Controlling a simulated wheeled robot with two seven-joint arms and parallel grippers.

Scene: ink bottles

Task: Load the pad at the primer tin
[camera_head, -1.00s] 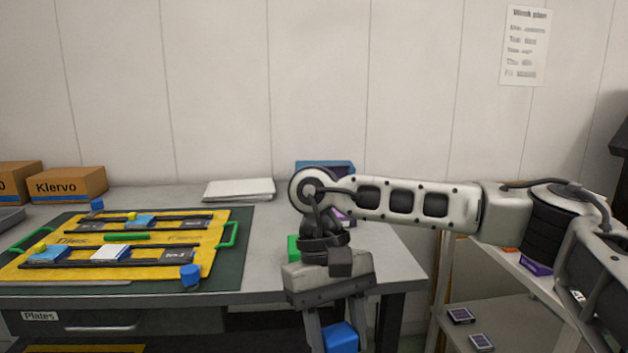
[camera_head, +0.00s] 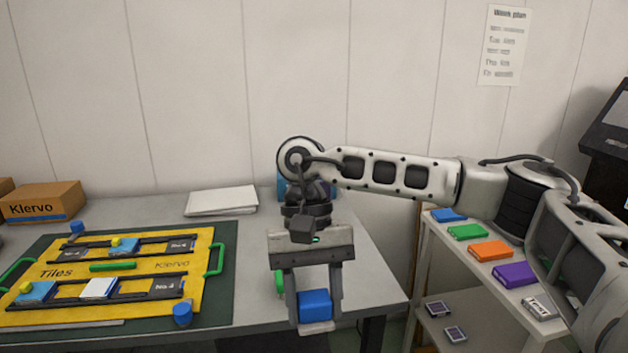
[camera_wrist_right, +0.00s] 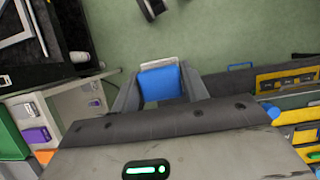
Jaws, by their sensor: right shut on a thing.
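My right gripper (camera_head: 315,322) points down and is shut on a blue block-like pad (camera_head: 315,304). A pale edge shows along the pad's far end. In the right wrist view the pad (camera_wrist_right: 160,83) sits between the two fingers (camera_wrist_right: 160,92), over green floor. In the head view the pad appears in front of the table's right end. On the side shelf stands a row of flat coloured pieces: blue (camera_head: 448,215), green (camera_head: 467,232), orange (camera_head: 490,249), purple (camera_head: 514,273) and white (camera_head: 541,307). I cannot tell which is the primer tin. My left gripper is not in view.
A yellow board (camera_head: 200,262) with rails and tiles lies on a dark green mat (camera_head: 222,300) at left. White sheets (camera_head: 222,201) and a Klervo box (camera_head: 42,203) are behind it. Dark squares lie on the lower shelf (camera_head: 415,330). A green thing (camera_head: 279,283) is partly hidden behind my gripper.

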